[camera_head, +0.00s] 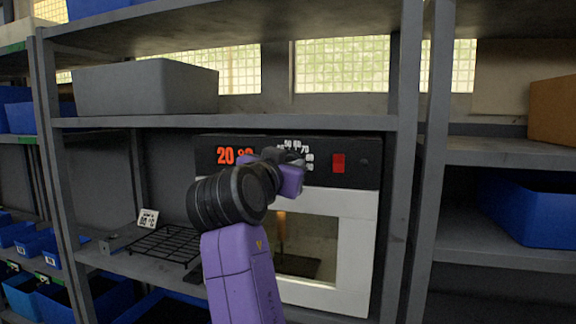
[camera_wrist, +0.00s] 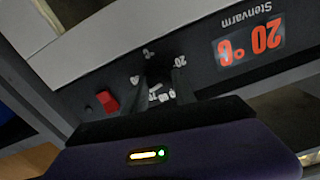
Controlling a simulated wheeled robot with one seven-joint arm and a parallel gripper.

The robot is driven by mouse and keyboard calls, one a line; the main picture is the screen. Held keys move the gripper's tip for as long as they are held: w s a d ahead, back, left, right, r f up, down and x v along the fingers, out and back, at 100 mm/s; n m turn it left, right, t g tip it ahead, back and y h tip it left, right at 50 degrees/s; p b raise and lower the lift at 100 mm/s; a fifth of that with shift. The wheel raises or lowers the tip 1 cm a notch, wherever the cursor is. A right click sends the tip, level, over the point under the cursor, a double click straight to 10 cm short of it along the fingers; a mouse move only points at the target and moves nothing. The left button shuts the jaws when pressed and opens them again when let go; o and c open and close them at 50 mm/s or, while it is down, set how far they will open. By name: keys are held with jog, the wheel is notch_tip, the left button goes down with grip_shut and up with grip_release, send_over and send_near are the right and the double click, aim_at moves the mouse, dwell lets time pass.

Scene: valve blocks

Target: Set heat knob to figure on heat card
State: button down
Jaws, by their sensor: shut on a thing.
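The heat knob (camera_wrist: 158,70) is on the black control panel of an oven (camera_head: 357,235). It is mostly hidden by my gripper in both views. My gripper (camera_head: 290,158) is at the panel and shut on the knob; its fingers also show in the wrist view (camera_wrist: 162,82). White scale figures ring the knob, with 50, 60 and 70 visible above it in the head view. A red display (camera_wrist: 250,45) reads 20 °C. The heat card (camera_head: 148,218) is small and white, at the left on the oven's shelf; its figure looks like 80 °C but is blurred.
A red switch (camera_head: 338,163) is right of the knob on the panel. A black wire rack (camera_head: 165,243) lies on the shelf left of the oven. A grey bin (camera_head: 146,88) stands on the shelf above. Shelf uprights flank the oven, and blue bins sit around.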

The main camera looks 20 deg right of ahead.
jog(key=c, duration=1)
grip_release()
jog(key=shift+f, duration=0.1)
jog(key=v, duration=0.7)
jog(key=shift+s+a, duration=0.25)
jog(key=shift+s, duration=0.05)
